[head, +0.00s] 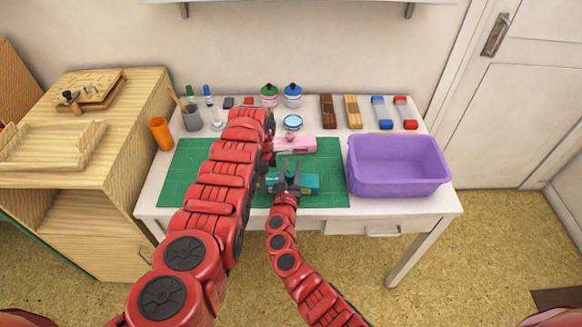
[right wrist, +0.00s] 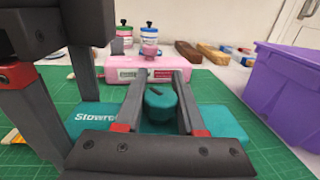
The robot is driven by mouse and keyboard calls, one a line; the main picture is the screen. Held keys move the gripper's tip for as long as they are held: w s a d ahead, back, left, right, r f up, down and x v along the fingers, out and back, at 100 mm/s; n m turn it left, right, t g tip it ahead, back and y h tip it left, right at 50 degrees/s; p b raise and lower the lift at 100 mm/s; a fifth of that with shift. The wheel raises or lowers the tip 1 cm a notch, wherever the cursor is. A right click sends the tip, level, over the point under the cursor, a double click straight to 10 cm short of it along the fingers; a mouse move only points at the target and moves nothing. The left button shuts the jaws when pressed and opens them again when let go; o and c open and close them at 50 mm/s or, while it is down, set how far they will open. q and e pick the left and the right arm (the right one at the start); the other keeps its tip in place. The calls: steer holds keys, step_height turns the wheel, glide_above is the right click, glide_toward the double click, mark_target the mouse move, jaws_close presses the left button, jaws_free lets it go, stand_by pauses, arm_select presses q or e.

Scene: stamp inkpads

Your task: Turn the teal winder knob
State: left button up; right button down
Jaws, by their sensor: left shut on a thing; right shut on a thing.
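The teal winder (head: 310,184) lies on the green mat (head: 330,198). It also shows in the right wrist view, its body (right wrist: 225,122) lettered in white. Its round teal knob (right wrist: 160,104) stands up with a dark mark on top. My right gripper (head: 288,177) is shut on the knob, one finger on each side of it. My left gripper (head: 264,186) is at the winder's left end and shut on the body there. Its dark fingers (right wrist: 68,125) also show in the right wrist view. Their contact with the body is partly hidden.
A pink device (head: 296,145) lies just behind the winder. A purple bin (head: 398,190) stands on the right. Ink bottles (head: 292,97), wooden blocks and stamps line the table's back. An orange cup (head: 160,134) stands on the left. The mat's right part is clear.

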steer(key=shift+w+m+h, duration=0.1)
steer(key=shift+m+h, duration=0.3)
steer(key=shift+h, duration=0.1)
steer(key=shift+s+d+m+g+h, duration=0.1)
steer(key=shift+d+m+g+h, duration=0.15)
steer(key=shift+m+h, duration=0.55)
steer(key=shift+s+d+m+g+h, duration=0.15)
steer(key=shift+m+g+h, duration=0.25)
steer(key=shift+h, duration=0.7)
steer(key=c, duration=0.5)
jaws_free()
steer(key=v, duration=1.2)
steer(key=shift+f, duration=0.1)
